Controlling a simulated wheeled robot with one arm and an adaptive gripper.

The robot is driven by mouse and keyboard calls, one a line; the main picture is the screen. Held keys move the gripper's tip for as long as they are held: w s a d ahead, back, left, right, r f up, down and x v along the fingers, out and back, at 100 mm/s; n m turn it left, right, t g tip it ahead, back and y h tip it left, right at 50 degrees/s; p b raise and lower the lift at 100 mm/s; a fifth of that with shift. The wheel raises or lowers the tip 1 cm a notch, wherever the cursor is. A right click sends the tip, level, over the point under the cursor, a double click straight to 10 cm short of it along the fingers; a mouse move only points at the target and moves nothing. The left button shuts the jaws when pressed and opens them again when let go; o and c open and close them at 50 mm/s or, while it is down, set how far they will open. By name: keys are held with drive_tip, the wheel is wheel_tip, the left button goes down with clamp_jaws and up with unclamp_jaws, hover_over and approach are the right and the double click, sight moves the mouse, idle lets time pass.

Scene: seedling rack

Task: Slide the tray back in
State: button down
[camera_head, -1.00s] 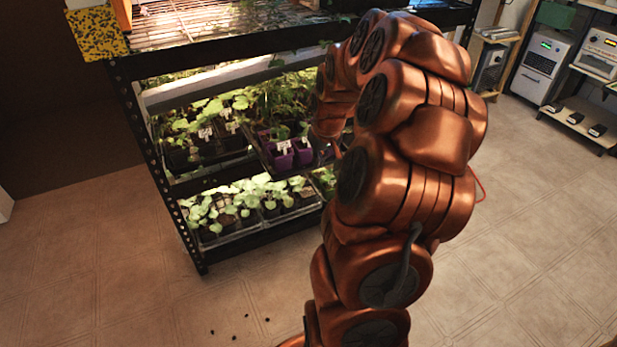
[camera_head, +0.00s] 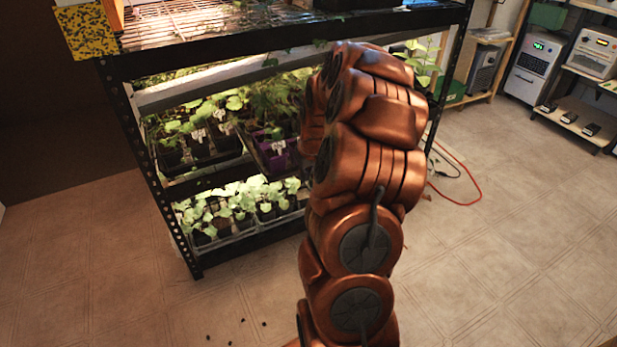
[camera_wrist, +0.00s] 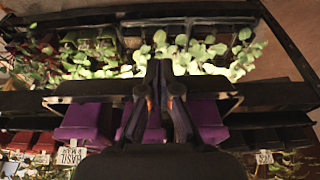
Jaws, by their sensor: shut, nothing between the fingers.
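The tray (camera_head: 262,172) holds purple pots (camera_head: 283,160) with white labels and leafy seedlings. It sits on the rack's middle shelf and juts out past the shelf's front edge in the head view. In the wrist view the tray's dark rim (camera_wrist: 110,101) crosses the picture, with purple pots (camera_wrist: 85,122) along it. My gripper (camera_wrist: 162,88) is shut and empty, its fingertips at the middle of this rim. I cannot tell whether they touch it. In the head view my arm hides the gripper and the tray's right part.
The black rack (camera_head: 150,185) carries other seedling trays on its middle and lower shelves. A red cable (camera_head: 462,180) lies on the floor at right, near shelves of instruments. The floor in front is mostly clear.

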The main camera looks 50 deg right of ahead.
sight(288, 145)
drive_tip(key=shift+w+d, duration=0.25)
drive_tip(key=shift+w, duration=0.5)
drive_tip(key=w+d+p, duration=0.1)
drive_tip(key=w, duration=0.2)
drive_tip(key=w+d+p, duration=0.1)
drive_tip(key=w, duration=0.3)
drive_tip(key=w+d+p, duration=0.1)
drive_tip(key=w, duration=0.2)
drive_tip(key=shift+w+d+r+p, duration=0.1)
drive_tip(key=shift+w+d+p, duration=0.2)
drive_tip(key=shift+d+p, duration=0.1)
drive_tip(key=shift+w+d+p, duration=0.1)
drive_tip(key=shift+w+d, duration=0.15)
drive_tip(key=shift+w, duration=0.45)
drive_tip(key=shift+w+d+p, duration=0.15)
drive_tip(key=shift+w+d, duration=0.1)
drive_tip(key=shift+w, duration=0.4)
drive_tip(key=shift+w+d+p, duration=0.1)
drive_tip(key=shift+w+d, duration=0.15)
drive_tip(key=shift+w, duration=0.45)
drive_tip(key=shift+w+d, duration=0.25)
drive_tip(key=shift+w, duration=0.65)
